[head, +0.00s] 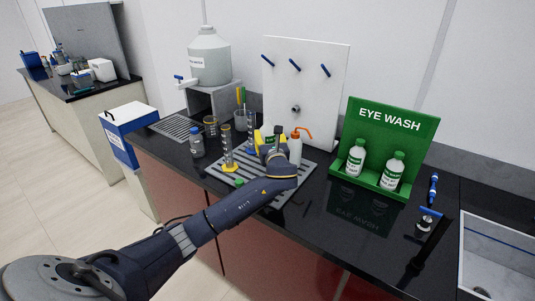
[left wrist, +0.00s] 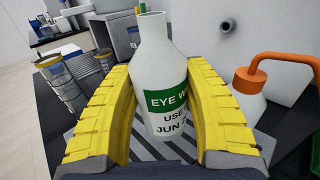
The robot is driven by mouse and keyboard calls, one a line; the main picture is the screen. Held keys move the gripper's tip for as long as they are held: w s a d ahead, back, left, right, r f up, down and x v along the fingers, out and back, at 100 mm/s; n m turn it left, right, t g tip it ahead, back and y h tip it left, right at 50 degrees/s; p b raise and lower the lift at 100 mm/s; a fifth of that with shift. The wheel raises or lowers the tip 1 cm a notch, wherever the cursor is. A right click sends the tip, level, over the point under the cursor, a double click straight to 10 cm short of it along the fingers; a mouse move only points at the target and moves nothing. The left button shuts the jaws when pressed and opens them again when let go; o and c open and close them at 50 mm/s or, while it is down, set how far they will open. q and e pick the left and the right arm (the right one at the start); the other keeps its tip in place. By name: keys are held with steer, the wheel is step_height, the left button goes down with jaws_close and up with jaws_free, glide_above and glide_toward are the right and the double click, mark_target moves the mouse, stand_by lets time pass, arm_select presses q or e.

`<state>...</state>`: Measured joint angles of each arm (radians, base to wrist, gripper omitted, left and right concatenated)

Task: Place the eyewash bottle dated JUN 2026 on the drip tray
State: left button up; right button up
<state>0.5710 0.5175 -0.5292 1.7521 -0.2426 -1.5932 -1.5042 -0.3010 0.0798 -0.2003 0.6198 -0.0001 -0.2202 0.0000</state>
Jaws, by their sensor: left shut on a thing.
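My left gripper (head: 272,138) is shut on a white eyewash bottle (left wrist: 168,75), with a yellow finger on each side. In the left wrist view its green and white label reads "EYE W", "USE" and "JUN 2", the rest being cut off. The bottle looks roughly upright, over a grey ribbed tray (head: 225,174) on the black bench. I cannot tell whether its base touches the ribs. In the head view the gripper mostly hides the bottle. Another slatted grey tray (head: 172,127) lies farther left, near the tap of a large carboy (head: 209,57). My right gripper is not in view.
An orange-nozzled wash bottle (head: 296,148) stands close right of the gripper. Cylinders (head: 226,150) and a small bottle (head: 197,143) stand to its left. The green EYE WASH stand (head: 390,125) holds two bottles (head: 355,158). A sink (head: 495,255) is far right.

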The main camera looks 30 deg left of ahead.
arm_select(q)
steer(key=shift+f, duration=3.6)
steer(key=shift+f, duration=0.2)
steer(key=o, duration=1.4)
steer(key=shift+c, duration=0.2)
steer(key=shift+r, duration=0.2)
steer(key=v, duration=1.2)
